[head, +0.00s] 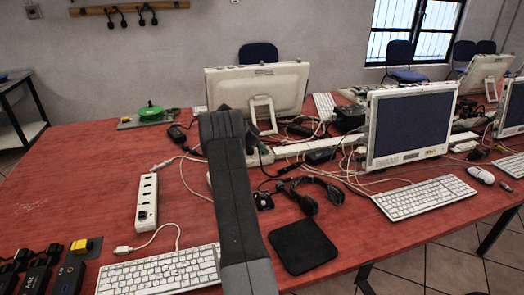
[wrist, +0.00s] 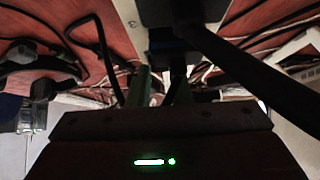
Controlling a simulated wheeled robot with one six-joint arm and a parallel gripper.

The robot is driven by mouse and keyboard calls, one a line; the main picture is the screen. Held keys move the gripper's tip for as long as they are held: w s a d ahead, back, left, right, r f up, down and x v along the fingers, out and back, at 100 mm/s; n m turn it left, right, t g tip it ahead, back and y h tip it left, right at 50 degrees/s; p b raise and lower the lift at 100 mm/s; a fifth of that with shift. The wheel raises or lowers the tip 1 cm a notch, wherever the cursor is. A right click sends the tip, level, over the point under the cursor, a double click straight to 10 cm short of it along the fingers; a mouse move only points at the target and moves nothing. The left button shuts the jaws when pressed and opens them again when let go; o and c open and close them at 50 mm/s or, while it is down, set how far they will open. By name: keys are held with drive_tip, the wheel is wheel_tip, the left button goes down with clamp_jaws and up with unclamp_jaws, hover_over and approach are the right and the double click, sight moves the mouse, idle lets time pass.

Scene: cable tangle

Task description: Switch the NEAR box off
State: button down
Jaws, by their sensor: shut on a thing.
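At the front left of the table in the head view sits a small grey box with a yellow top (head: 80,246). A flat box with a round green top (head: 150,112) sits at the far left. No label reading NEAR is legible. My gripper (head: 258,150) is low behind the cables at mid table, far from the yellow-topped box. In the wrist view its greenish fingers (wrist: 162,90) are close together on a dark plug-like thing (wrist: 178,55). What it is exactly is hard to tell.
A white power strip (head: 147,202) lies left of my arm. Dark adapters (head: 38,275), keyboards (head: 160,270), headphones (head: 315,193) and a black pad (head: 302,246) lie around. Monitors (head: 410,125) stand behind tangled cables. The left table surface (head: 75,180) is mostly clear.

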drive_tip(key=c, duration=1.3)
unclamp_jaws()
drive_tip(key=v, duration=1.4)
drive_tip(key=x, duration=1.3)
drive_tip(key=shift+d+f, duration=0.2)
drive_tip(key=shift+f, duration=0.05)
drive_tip(key=shift+w+d+p, duration=0.15)
drive_tip(key=shift+p, duration=0.5)
